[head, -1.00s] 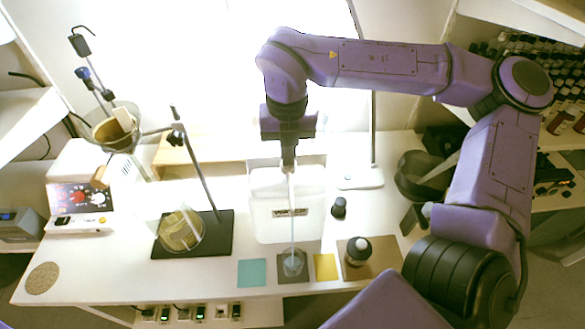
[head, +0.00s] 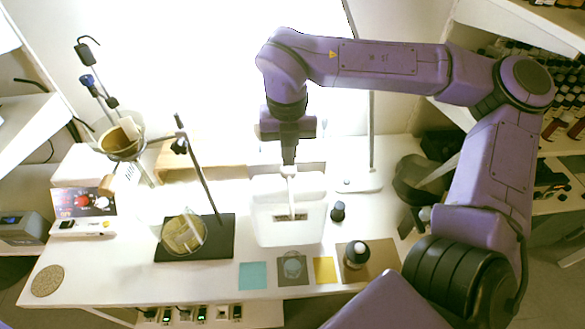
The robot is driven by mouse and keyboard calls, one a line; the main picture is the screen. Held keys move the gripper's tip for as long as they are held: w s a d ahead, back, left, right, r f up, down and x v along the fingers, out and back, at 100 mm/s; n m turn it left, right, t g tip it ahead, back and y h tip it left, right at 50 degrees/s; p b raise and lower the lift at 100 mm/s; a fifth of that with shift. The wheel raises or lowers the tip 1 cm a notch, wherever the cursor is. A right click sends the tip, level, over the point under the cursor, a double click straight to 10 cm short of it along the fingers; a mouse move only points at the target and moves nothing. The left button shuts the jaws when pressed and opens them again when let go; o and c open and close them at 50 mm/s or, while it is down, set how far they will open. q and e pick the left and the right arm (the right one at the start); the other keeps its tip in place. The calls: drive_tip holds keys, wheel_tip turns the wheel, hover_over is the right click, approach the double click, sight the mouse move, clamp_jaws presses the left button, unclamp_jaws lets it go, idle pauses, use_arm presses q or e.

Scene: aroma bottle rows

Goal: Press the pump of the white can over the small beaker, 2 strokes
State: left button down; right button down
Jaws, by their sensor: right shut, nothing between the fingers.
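The white can (head: 288,232) stands upright near the middle of the table. Its white pump (head: 291,192) rises from the top, with the nozzle reaching toward the front. My right gripper (head: 289,163) is shut and empty, pointing down directly over the pump head; whether it touches the head I cannot tell. The small clear beaker (head: 292,268) stands on a dark grey square mat (head: 284,282) in front of the can. No stream shows between nozzle and beaker, and the liquid level is too small to judge. My left gripper is out of view.
A teal square (head: 253,276) and a yellow square (head: 325,270) flank the beaker's mat. A dark-capped jar (head: 357,254) stands on a brown mat to the right. A small dark bottle (head: 338,211) is beside the can. A stand with a flask (head: 184,234) is at left.

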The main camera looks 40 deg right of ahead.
drive_tip(key=shift+f, duration=0.15)
idle(0.5)
drive_tip(key=shift+f+b, duration=1.15)
drive_tip(key=shift+f, duration=0.25)
drive_tip(key=shift+r, duration=0.15)
drive_tip(key=shift+r+p, duration=1.3)
drive_tip(key=shift+r, duration=0.1)
wheel_tip(320, 180, up, 6)
drive_tip(key=p, duration=0.5)
